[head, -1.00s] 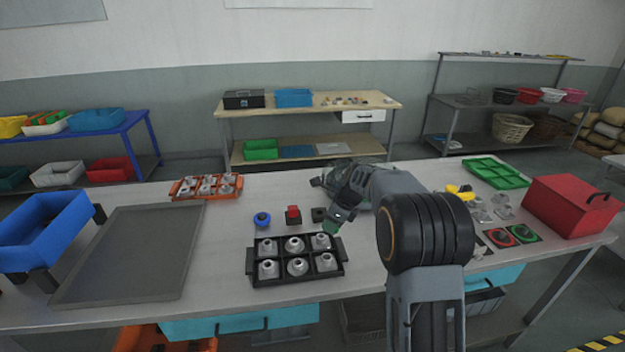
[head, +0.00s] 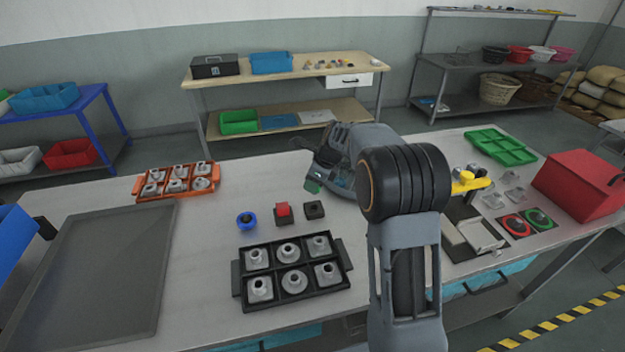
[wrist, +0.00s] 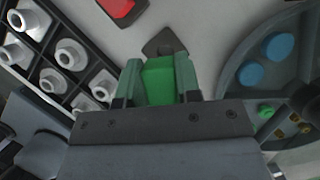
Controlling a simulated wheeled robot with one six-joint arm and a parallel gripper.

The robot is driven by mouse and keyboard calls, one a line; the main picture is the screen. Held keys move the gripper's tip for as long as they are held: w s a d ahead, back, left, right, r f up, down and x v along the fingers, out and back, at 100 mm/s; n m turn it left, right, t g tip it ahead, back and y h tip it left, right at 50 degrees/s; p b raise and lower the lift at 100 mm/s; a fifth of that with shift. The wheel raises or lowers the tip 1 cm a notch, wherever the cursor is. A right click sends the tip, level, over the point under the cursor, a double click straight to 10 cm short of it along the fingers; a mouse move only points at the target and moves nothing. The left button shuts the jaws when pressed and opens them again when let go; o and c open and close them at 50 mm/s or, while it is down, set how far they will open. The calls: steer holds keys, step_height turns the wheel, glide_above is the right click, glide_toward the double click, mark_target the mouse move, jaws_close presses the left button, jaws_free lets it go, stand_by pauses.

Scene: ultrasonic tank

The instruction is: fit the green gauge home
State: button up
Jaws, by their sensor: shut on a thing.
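My gripper (wrist: 159,88) is shut on the green gauge (wrist: 160,78), which sits between the two fingers in the wrist view. In the head view the green gauge (head: 312,187) shows as a small green end below my gripper (head: 316,180). A dark square block (head: 314,210) with an opening in its top stands on the table just below the gauge in the picture. The same block (wrist: 164,43) shows beyond the gauge's end in the wrist view, partly hidden. The gauge looks apart from the block; the height between them is unclear.
A red piece on a dark block (head: 283,213) and a blue round piece (head: 246,221) stand left of the dark block. A black tray of metal fittings (head: 238,285) lies in front. A grey holder with blue discs (wrist: 238,78) is close on the right.

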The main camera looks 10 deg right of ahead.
steer(key=b, duration=0.6)
glide_above(309, 206)
steer(key=d, duration=0.1)
steer(key=shift+s+f, duration=0.15)
steer(key=shift+f, duration=1.35)
steer(key=shift+s+f, duration=0.15)
steer(key=shift+f, duration=1.3)
steer(key=shift+r+p, duration=0.1)
steer(key=shift+p, duration=0.5)
steer(key=shift+f+b, duration=0.35)
steer(key=shift+f, duration=0.6)
steer(key=shift+f+p, duration=0.2)
steer(key=shift+p, duration=0.55)
stand_by(1.9)
